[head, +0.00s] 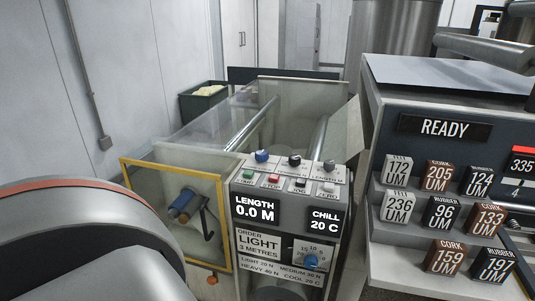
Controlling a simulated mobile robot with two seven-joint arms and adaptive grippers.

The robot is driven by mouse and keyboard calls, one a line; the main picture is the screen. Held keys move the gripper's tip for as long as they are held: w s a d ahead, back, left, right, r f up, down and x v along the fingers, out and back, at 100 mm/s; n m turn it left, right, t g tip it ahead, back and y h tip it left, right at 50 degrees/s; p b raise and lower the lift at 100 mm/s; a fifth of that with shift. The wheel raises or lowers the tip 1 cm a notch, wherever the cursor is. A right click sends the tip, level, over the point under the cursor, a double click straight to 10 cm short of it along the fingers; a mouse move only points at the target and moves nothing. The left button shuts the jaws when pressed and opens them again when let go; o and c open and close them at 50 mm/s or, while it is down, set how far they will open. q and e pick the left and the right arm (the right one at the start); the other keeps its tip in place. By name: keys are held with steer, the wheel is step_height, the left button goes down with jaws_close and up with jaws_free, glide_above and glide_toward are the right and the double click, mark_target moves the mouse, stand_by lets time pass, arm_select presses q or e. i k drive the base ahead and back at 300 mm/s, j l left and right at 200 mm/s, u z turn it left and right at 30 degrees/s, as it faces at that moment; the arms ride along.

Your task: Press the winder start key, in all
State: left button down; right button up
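The winder's control panel (285,205) stands at the centre of the head view. On its sloped top, the green start key (249,175) is at the left of a row with a red stop key (274,179), a black jog key (300,183) and a pale zero key (328,187). Blue, black and grey knobs sit behind the row. The display (255,209) reads length 0.0 M, and the one beside it reads chill 20 C. A large link of my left arm fills the lower left. Neither gripper shows.
A yellow-framed clear guard (222,220) stands left of the panel, with rollers behind. An order card asks for light, 3 metres. At right, a rack (385,230) holds several labelled blocks under a READY display (444,128). A dark bin (203,105) is behind.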

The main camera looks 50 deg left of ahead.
mark_target(247, 174)
steer(key=u, duration=1.65)
